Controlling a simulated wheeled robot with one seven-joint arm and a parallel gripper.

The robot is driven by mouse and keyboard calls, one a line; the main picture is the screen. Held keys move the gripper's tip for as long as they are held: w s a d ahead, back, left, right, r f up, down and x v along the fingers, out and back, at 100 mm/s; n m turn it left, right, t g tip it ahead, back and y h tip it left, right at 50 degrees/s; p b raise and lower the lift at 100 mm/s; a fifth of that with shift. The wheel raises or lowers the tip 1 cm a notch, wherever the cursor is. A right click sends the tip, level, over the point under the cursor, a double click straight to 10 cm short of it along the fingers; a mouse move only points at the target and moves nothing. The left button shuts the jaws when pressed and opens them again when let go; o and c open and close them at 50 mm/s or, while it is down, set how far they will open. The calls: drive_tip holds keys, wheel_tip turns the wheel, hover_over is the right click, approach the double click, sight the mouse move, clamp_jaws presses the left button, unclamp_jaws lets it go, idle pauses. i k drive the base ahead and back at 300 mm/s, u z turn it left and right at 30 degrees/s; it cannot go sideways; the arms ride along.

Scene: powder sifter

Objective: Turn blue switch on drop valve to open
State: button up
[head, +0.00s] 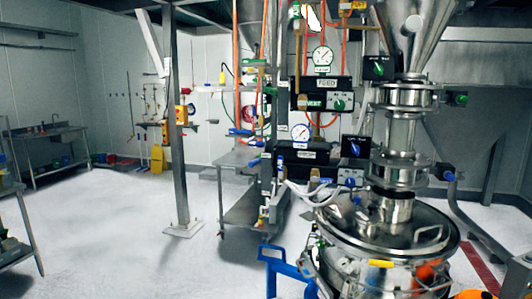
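A blue switch (354,149) sits on the front of a small black box (366,144) beside the steel column, right of centre. The lettering above it is too small to read, so I cannot confirm it is the drop valve. Its handle looks tilted, but its exact setting is unclear. A second blue knob (350,182) shows just below, near white hoses. The steel column (400,132) stands above a lidded steel drum (385,245). My gripper is not in view.
A black box with a green knob (378,69) is mounted above. Black panels with gauges (322,56) stand to the left. A blue frame (285,265) stands on the floor at the drum's left. Open pale floor (130,240) lies further left, with a metal post (177,130).

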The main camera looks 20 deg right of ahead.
sight(355, 149)
drive_tip(key=u, duration=1.15)
drive_tip(key=k, duration=0.9)
drive_tip(key=z, duration=1.35)
drive_tip(key=i, duration=0.45)
drive_tip(key=u, duration=0.05)
